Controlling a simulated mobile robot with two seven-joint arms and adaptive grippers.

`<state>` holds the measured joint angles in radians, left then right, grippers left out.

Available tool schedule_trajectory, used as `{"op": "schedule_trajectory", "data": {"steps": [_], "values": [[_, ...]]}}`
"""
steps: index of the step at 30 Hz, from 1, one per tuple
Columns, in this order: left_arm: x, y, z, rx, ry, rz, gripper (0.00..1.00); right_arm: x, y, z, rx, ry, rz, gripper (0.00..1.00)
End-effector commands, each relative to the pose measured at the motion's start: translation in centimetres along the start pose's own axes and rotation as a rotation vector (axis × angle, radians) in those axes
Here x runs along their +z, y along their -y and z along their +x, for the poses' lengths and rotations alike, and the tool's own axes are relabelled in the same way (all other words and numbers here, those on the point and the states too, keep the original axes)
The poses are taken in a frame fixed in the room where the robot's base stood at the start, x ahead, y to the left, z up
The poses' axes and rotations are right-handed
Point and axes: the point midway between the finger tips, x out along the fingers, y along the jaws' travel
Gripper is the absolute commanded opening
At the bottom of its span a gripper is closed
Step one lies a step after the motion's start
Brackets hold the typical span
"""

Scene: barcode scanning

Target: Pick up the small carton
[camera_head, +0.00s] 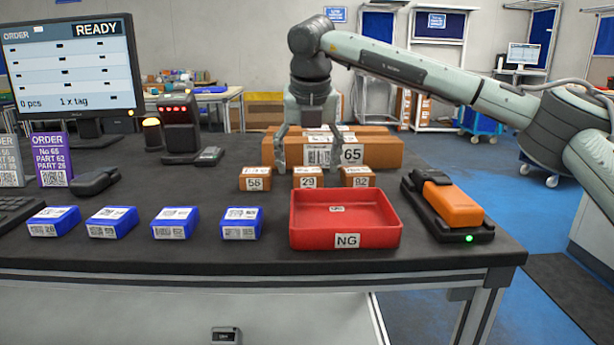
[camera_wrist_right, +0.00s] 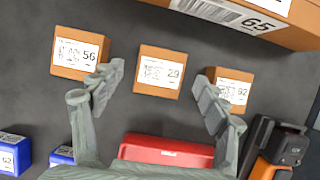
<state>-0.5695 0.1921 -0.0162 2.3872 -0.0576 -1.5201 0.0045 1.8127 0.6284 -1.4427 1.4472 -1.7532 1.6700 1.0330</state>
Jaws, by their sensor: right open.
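Three small orange-brown cartons stand in a row on the dark table: carton 56 (camera_head: 255,179), carton 29 (camera_head: 307,178) and carton 92 (camera_head: 357,177). They also show in the wrist view, with carton 29 (camera_wrist_right: 160,72) in the middle, carton 56 (camera_wrist_right: 80,53) left and carton 92 (camera_wrist_right: 231,90) right. My right gripper (camera_head: 308,152) is open and empty, pointing down above the row. In the wrist view its fingers spread to either side of carton 29, with no visible contact. One finger partly covers carton 92. My left gripper is out of view.
A large carton marked 65 (camera_head: 380,151) lies just behind the row. A red NG tray (camera_head: 347,240) stands in front. Several blue boxes (camera_head: 175,223) sit front left. An orange-and-black device in a cradle (camera_head: 450,205) is at right; a scanner stand (camera_head: 180,135) is back left.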

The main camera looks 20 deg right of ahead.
Motion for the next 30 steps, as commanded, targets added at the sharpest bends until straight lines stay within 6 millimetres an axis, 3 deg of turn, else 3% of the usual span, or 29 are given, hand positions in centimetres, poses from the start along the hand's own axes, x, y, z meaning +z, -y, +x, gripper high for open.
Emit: {"op": "schedule_trajectory", "data": {"steps": [4, 11, 25, 30], "values": [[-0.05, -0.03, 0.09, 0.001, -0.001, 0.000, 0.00, -0.02, 0.05, 1.27, 0.000, 0.000, 0.000, 0.74], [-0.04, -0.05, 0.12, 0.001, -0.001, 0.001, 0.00, -0.02, 0.04, 1.39, 0.000, 0.001, 0.000, 0.74], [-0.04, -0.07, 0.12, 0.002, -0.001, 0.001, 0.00, -0.03, 0.03, 1.36, 0.001, 0.001, 0.000, 0.16], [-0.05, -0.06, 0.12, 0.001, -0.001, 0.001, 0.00, 0.00, 0.03, 1.30, 0.001, 0.002, 0.001, 0.16]]}}
